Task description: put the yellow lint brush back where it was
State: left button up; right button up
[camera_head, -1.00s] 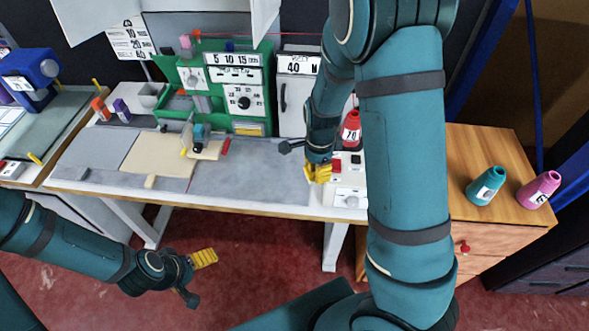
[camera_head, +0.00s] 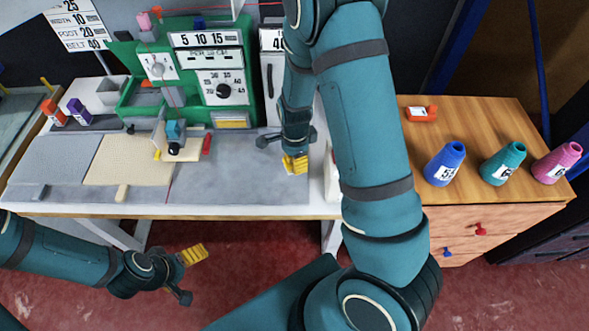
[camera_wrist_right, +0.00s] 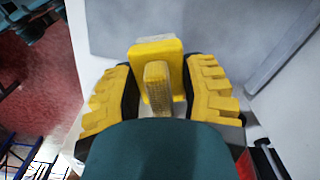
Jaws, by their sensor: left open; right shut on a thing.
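The yellow lint brush (camera_wrist_right: 155,62) shows in the right wrist view as a yellow block with a textured handle (camera_wrist_right: 158,85). It lies between the yellow-padded fingers of my right gripper (camera_wrist_right: 160,97), which is shut on it. In the head view my right gripper (camera_head: 294,163) hangs low near the right part of the grey table top (camera_head: 240,180). There the brush cannot be told apart from the yellow finger pads. Whether the brush touches the table is unclear. My left gripper (camera_head: 190,273) is open and empty, in front of the table above the red floor.
A green machine (camera_head: 245,85) with dials stands at the back of the table. A small blue-topped device (camera_head: 174,136) and a red lever (camera_head: 207,144) sit before it.

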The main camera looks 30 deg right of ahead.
jog(key=shift+w+f+b, duration=0.1)
jog(key=shift+f+b, duration=0.35)
jog(key=shift+f, duration=1.6)
jog(key=shift+f, duration=0.15)
jog(key=o, duration=1.2)
